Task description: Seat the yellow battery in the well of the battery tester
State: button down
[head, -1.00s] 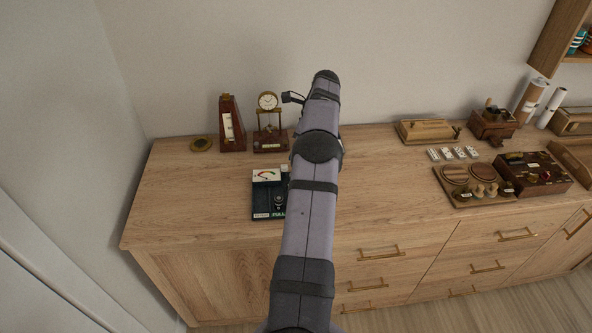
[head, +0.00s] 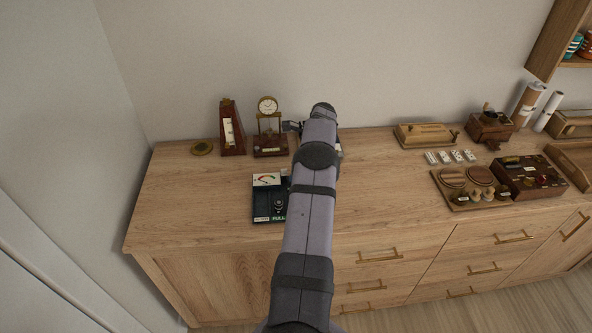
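The battery tester (head: 261,205) lies on the left part of the wooden sideboard top. It is a dark box with a white dial and a red-to-green scale at its back. A round dark part shows on its face, and my arm covers its right edge. I cannot make out the well clearly. I see no yellow battery. My arm reaches across the sideboard toward the wall, and its far end hides my gripper. A small dark piece sticks out left of the arm's end. A bit of something pale shows just right of it, too little to identify.
To the right are a wooden board (head: 464,206), a dark box (head: 533,176) and several small white pieces (head: 450,157). The sideboard's middle is mostly clear.

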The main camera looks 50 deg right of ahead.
jog(key=shift+s+f, duration=0.1)
jog(key=shift+f, duration=0.25)
jog(key=c, duration=1.6)
grip_release()
jog(key=shift+a, duration=0.1)
jog(key=shift+c, duration=0.2)
jog(key=shift+o, duration=0.3)
jog(key=shift+f, duration=0.2)
jog(key=shift+s+a, duration=0.1)
jog(key=shift+r, duration=0.45)
jog(key=shift+d+r+b, duration=0.2)
jog(key=shift+r+b, duration=0.1)
jog(key=shift+b, duration=0.05)
jog(key=b+v, duration=0.2)
jog(key=v, duration=0.9)
jog(key=shift+r, duration=0.3)
